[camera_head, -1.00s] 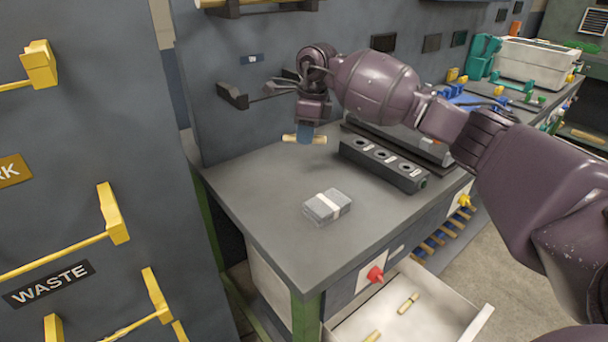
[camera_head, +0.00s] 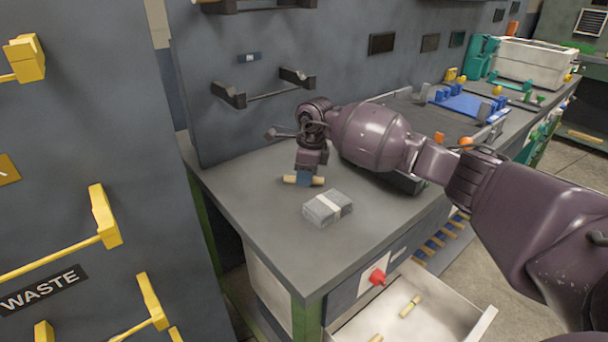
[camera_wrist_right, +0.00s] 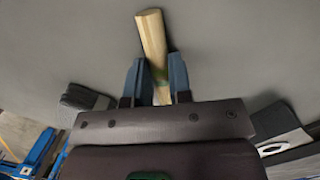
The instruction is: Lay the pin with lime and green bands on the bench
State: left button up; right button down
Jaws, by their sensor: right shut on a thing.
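My right gripper (camera_head: 304,180) is shut on a pale wooden pin (camera_head: 290,180), low over the grey bench (camera_head: 262,242) near its back left part. In the head view the pin lies level across the jaws, an end showing on each side; I cannot tell whether it touches the bench top. In the right wrist view the pin (camera_wrist_right: 152,40) stands out between the blue fingertips (camera_wrist_right: 157,82), with a green band at the fingers. A lime band is hard to make out there. My left gripper is not in view.
A grey wrapped block (camera_head: 327,207) lies on the bench just in front of the right gripper. A black bracket rail (camera_head: 264,88) is on the wall behind. An open drawer (camera_head: 440,312) below holds loose pins. The bench's front left is bare.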

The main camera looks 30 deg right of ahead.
jog(key=shift+r, duration=0.1)
jog(key=c, duration=1)
grip_release()
jog(key=shift+c, duration=0.2)
notch_tip(320, 180, up, 12)
jog(key=s+d+p, duration=0.1)
jog(key=shift+d, duration=0.2)
jog(key=shift+p, duration=0.3)
